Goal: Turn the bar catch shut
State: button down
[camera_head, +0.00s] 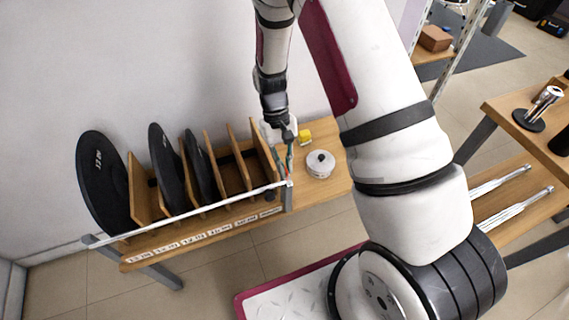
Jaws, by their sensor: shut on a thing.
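A long white bar (190,212) runs across the front of the wooden rack (138,190), from a post at the left to a grey upright post (289,198) at the right. My gripper (288,168) points down at the right end of the bar, just above that post. It is shut on a small part there, which I take to be the bar catch. The fingers mostly hide the catch, and its turn angle is too small to tell.
Several black discs (100,182) stand upright between the rack's wooden dividers. A white round pot with a dark knob (320,164) and a yellow block (305,137) sit on the bench right of my gripper. A wooden table (520,112) stands at the right.

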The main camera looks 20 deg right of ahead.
jog(key=shift+w, duration=0.1)
jog(key=c, duration=1.7)
grip_release()
jog(key=v, duration=1.2)
jog(key=shift+r, duration=0.15)
